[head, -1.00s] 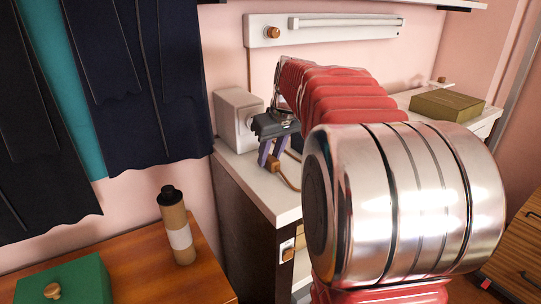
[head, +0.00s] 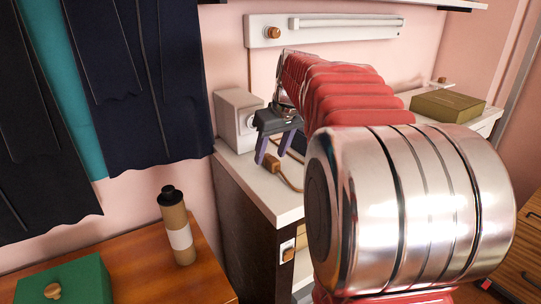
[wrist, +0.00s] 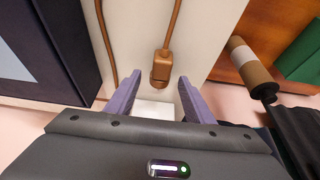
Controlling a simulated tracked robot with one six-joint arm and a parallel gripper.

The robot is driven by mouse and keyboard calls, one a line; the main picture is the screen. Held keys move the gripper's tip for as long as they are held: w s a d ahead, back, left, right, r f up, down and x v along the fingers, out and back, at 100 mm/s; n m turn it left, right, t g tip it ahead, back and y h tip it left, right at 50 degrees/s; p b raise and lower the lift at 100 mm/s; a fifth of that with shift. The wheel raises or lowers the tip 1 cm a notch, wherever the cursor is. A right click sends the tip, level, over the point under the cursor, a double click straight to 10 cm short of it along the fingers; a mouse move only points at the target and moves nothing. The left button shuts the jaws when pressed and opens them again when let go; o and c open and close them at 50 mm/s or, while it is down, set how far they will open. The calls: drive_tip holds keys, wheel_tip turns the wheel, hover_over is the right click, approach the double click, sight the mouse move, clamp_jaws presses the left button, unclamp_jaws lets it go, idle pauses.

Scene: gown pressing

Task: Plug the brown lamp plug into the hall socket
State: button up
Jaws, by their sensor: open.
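The brown plug (head: 271,163) lies on the white counter top, with its brown cord running to the right. In the wrist view the plug (wrist: 161,72) sits between the fingertips, with a visible gap on each side. My gripper (head: 272,150) is open just above the plug, its purple fingers spread and pointing down; it also shows in the wrist view (wrist: 158,82). A white plate with a brown part (head: 287,250) is on the counter's front side; I cannot tell whether it is the hall socket.
A pale box (head: 238,118) stands on the counter behind my gripper. A brown bottle (head: 177,228) and a green box (head: 70,285) are on the wooden table (head: 130,262). Dark gowns (head: 160,80) hang at the left. An olive box (head: 447,105) lies at the far right of the counter.

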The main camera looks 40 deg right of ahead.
drive_tip(key=v, duration=1.2)
drive_tip(key=s+a+f, duration=0.4)
drive_tip(key=a, duration=0.4)
drive_tip(key=s+a+f, duration=0.3)
drive_tip(key=a+f, duration=0.1)
drive_tip(key=a, duration=0.4)
drive_tip(key=s+a+f+t, duration=0.1)
drive_tip(key=s+a+f, duration=0.7)
drive_tip(key=s+f, duration=0.2)
wheel_tip(320, 180, down, 2)
drive_tip(key=shift+s+a+f+n, duration=0.15)
drive_tip(key=shift+s+a+n, duration=0.1)
drive_tip(key=shift+a+n, duration=0.1)
drive_tip(key=shift+o, duration=0.2)
drive_tip(key=shift+w, duration=0.1)
